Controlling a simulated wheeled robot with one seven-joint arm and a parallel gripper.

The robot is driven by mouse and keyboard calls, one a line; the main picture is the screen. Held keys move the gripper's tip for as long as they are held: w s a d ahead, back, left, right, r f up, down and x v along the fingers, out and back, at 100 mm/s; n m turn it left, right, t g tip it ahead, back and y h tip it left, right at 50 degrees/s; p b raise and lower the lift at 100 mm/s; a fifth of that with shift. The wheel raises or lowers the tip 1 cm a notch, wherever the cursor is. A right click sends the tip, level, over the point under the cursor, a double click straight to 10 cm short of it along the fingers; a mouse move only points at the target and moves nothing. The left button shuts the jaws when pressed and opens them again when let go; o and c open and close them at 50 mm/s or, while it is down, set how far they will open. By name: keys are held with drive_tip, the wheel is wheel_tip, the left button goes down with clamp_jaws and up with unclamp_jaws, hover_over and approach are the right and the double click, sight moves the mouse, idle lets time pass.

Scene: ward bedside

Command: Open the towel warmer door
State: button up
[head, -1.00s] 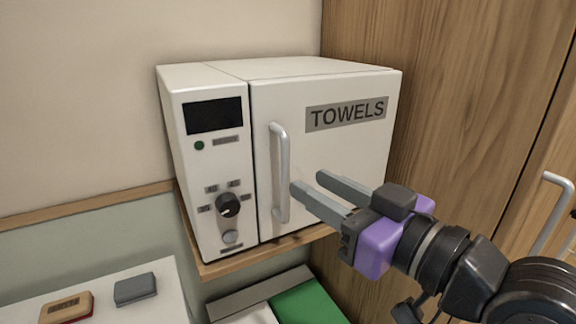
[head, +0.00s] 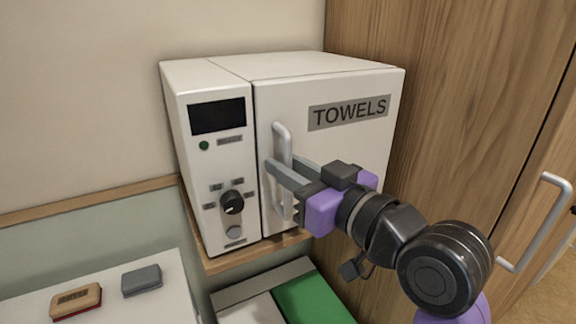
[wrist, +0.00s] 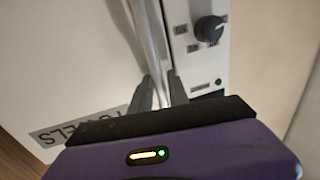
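The towel warmer (head: 205,75) is a white box with a door (head: 340,85) marked TOWELS. The door looks closed, flush with the control panel beside it. A pale upright bar handle (head: 281,135) runs along the door's left side. My gripper (head: 284,162) is at the handle, with one finger on each side of the bar. The fingers look apart, not clamped on it. In the wrist view the handle (wrist: 147,35) passes between the fingertips (wrist: 160,88). The fingers and wrist hide part of the handle's lower half in the head view.
The control panel has a dark display (head: 217,116) and a black knob (head: 232,202). The warmer stands on a wooden shelf (head: 225,262) beside a wooden cabinet (head: 440,90) on the right. Below are a white surface with two small blocks (head: 142,281) and a green item (head: 308,300).

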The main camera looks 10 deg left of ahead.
clamp_jaws()
idle(1.3)
